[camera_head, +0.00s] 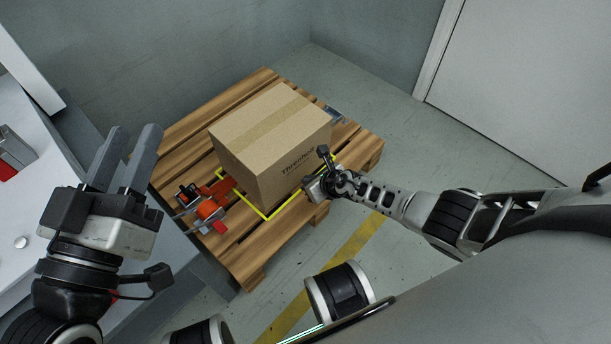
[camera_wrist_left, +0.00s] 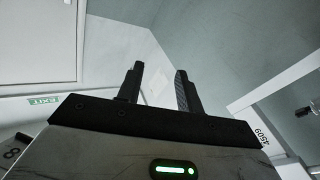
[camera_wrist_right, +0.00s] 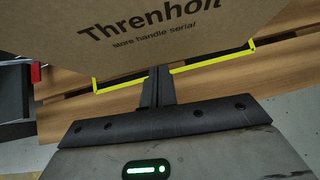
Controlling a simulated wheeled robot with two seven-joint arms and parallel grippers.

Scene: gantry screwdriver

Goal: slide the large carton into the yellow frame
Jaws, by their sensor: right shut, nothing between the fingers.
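The large carton (camera_head: 268,139), brown with a tape strip and printed lettering, stands upright on the wooden pallet. The yellow frame (camera_head: 270,214) is a thin outline on the pallet; its near corner shows past the carton's near side, and the carton hides much of it. In the right wrist view the carton (camera_wrist_right: 150,35) fills the top, with the yellow frame (camera_wrist_right: 210,64) below it. My right gripper (camera_wrist_right: 159,72) is shut and empty at the carton's lettered side; I cannot tell whether it touches. My left gripper (camera_head: 125,140) is raised at the left, open and empty, away from the carton.
The wooden pallet (camera_head: 250,262) lies on the grey floor. Orange and black tools (camera_head: 208,206) lie on it left of the carton. A grey-white workbench (camera_head: 60,170) is at the left. A white door (camera_head: 530,80) stands at the back right. The pallet's far left part is clear.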

